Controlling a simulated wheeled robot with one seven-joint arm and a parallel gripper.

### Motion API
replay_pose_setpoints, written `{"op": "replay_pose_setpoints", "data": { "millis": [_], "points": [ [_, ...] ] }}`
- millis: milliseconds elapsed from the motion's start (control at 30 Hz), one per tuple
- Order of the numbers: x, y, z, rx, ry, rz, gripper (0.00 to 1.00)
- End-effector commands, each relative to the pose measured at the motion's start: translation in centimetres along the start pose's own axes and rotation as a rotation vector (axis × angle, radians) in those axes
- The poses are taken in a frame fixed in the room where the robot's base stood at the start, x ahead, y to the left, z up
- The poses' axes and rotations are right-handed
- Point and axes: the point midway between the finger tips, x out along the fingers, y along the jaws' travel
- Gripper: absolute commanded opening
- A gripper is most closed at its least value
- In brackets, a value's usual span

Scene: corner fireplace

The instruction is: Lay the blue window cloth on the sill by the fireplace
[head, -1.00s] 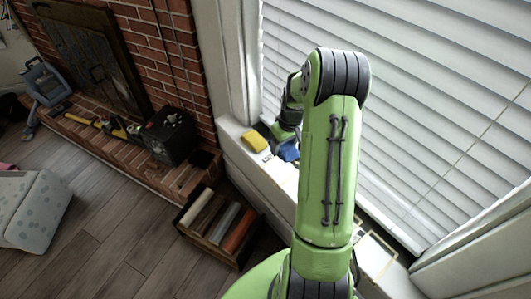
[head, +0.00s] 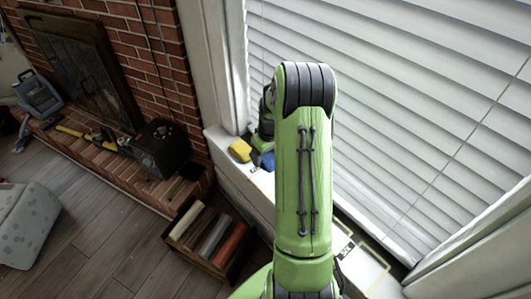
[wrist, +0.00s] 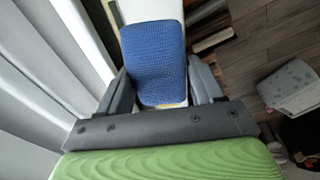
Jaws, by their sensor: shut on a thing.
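The blue window cloth (wrist: 155,55) is between the two fingers of my gripper (wrist: 160,78) in the wrist view, and the gripper is shut on it. In the head view a small part of the blue cloth (head: 267,160) shows just left of my arm, over the far part of the white sill (head: 262,188). My arm hides most of the gripper there. I cannot tell whether the cloth touches the sill. A strip of the white sill (wrist: 140,10) shows beyond the cloth in the wrist view.
A yellow cloth or sponge (head: 240,150) lies on the sill, left of the blue cloth. White blinds (head: 400,110) rise behind. A crate of rolls (head: 208,240) stands below; a black box (head: 160,148) sits on the brick hearth.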

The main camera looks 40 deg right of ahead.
Motion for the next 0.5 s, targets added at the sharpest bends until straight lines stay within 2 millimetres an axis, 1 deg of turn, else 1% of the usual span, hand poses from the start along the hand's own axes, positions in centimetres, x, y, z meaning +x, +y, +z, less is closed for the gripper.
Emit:
{"op": "replay_pose_setpoints", "data": {
  "millis": [33,500],
  "points": [
    [1.1,0.0,0.2,0.000,-0.001,-0.001,0.38],
    [6.5,0.0,1.0,0.000,-0.001,0.000,0.38]
  ]
}}
